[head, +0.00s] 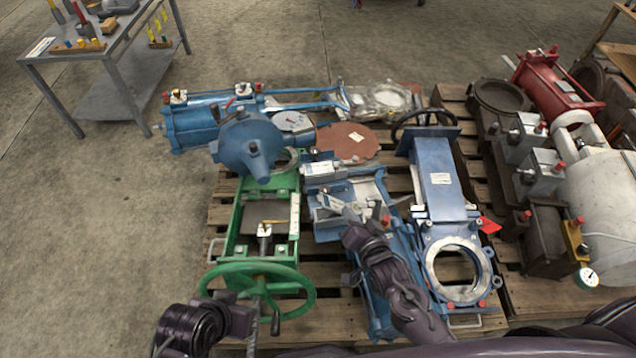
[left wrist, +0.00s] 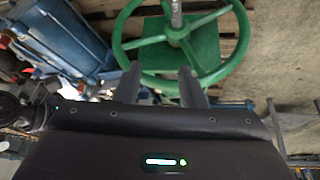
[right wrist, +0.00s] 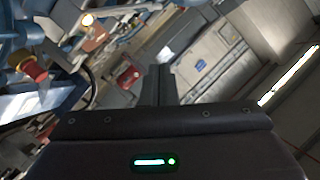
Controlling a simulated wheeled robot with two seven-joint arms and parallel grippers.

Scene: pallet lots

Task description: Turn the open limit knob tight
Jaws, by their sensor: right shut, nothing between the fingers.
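I cannot tell for certain which knob is the open limit knob. A red knob (head: 386,221) shows beside my right gripper (head: 352,216), over the blue valve parts in the middle of the pallet. In the right wrist view, a red knob (right wrist: 28,65) is at the left and a red part (right wrist: 128,75) is just left of the fingertips. The right fingers (right wrist: 159,82) are together with nothing between them. My left gripper (left wrist: 160,82) is open and empty, its fingers apart at the rim of the green handwheel (left wrist: 205,75).
The green valve's handwheel (head: 262,268) stands low on the pallet's left side. A blue gate valve (head: 436,185) lies right of my right gripper. Red and white cylinders crowd the right pallet. A grey tool table (head: 115,42) stands back left. The floor at left is clear.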

